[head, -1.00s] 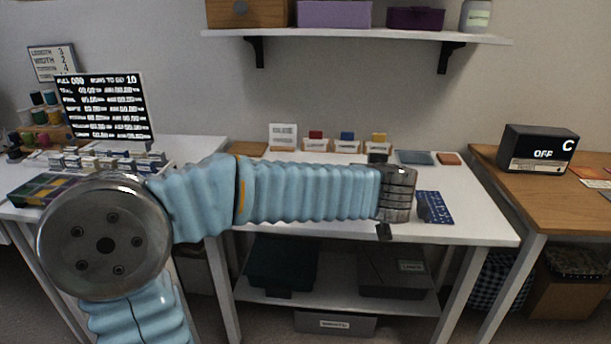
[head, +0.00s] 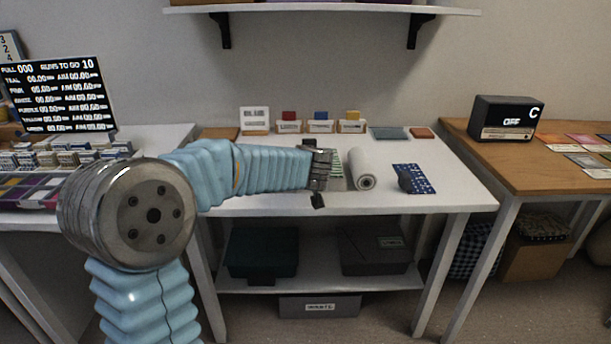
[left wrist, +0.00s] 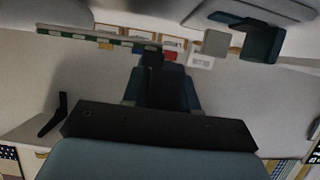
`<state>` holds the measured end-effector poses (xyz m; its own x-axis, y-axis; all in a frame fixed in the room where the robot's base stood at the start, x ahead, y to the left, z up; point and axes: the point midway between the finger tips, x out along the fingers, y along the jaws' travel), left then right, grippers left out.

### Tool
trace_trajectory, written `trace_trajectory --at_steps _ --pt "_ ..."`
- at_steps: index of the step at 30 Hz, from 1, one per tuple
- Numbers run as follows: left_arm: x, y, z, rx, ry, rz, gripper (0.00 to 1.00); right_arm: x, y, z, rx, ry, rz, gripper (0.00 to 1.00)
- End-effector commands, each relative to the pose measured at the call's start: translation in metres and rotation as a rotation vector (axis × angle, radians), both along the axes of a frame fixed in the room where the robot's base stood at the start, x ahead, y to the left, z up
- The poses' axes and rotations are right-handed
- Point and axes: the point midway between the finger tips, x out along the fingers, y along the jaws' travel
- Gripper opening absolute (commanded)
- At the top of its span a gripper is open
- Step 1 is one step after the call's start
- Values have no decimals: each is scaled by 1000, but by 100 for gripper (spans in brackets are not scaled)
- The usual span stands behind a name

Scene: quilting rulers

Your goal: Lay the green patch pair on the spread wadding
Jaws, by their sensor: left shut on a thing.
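My left arm comes in from the left in the head view, and its wrist end is over the front middle of the white table. My left gripper shows dark in the left wrist view (left wrist: 152,62). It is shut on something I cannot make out. A white roll (head: 362,169), which looks like wadding, lies on the table just right of my wrist. A green and white striped piece (head: 337,163) shows between my wrist and the roll. I cannot tell whether it is the patch pair, or whether it touches the gripper. My right gripper is not in view.
A blue patterned piece (head: 422,180) with a dark object (head: 405,181) lies right of the roll. Small bins with red, blue and yellow swatches (head: 320,124) line the back. A wall shelf (head: 330,11) hangs above. The table's front right is clear.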

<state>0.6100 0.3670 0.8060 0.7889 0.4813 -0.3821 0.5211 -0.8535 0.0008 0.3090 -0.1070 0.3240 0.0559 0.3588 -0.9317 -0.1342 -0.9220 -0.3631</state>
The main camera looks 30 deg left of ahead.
Motion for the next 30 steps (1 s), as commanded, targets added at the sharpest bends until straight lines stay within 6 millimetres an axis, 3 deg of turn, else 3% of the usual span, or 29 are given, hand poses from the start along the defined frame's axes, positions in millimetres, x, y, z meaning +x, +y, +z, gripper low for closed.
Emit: trace_trajectory --at_steps 4,7,21,22,26,30 --pt "8 14 -28 2 3 3 0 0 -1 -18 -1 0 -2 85" --pt "7 12 -44 1 2 1 0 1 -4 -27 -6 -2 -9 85" --pt "7 12 -51 1 2 1 0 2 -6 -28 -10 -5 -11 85" --pt "7 12 -50 1 1 1 30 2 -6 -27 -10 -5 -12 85" --pt "7 12 -50 0 0 1 50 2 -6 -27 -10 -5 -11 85" --pt "7 12 -50 1 0 2 53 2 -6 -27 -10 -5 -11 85"
